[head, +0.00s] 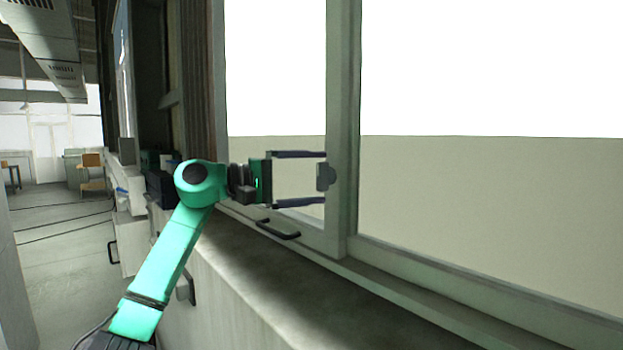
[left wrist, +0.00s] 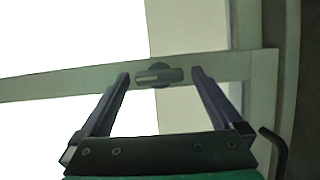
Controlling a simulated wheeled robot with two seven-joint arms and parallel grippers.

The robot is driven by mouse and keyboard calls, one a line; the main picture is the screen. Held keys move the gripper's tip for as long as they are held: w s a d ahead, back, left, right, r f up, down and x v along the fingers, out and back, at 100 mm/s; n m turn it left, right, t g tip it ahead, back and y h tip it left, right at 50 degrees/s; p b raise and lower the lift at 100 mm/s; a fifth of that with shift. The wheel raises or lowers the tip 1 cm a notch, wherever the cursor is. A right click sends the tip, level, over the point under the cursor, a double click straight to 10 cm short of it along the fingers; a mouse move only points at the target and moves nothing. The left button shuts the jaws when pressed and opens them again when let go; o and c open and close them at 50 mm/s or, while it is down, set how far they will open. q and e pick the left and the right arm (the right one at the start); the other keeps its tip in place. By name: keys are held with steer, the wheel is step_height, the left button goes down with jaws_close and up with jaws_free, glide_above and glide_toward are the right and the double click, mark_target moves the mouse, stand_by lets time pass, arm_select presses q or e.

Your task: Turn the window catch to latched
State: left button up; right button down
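The window catch (head: 326,177) is a small dark grey piece on the upright of the window frame (head: 341,100). In the left wrist view the catch (left wrist: 160,75) shows as a short bar on a round base, lying roughly along the frame member. My left gripper (head: 324,178) is open, with one finger above and one below the catch in the head view. In the left wrist view the catch sits between the fingertips of the gripper (left wrist: 160,74), with a gap on both sides. I cannot tell whether the fingertips reach past its front. My right gripper is out of view.
A dark bar handle (head: 278,230) is at the bottom of the window, below my left gripper. The sill (head: 300,290) runs along under the window and is bare. A clear floor aisle (head: 60,240) leads back at the left.

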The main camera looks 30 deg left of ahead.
arm_select(q)
steer(key=b+v, duration=0.5)
steer(key=v, duration=0.9)
steer(key=shift+s+a, duration=0.2)
steer(key=shift+s, duration=0.05)
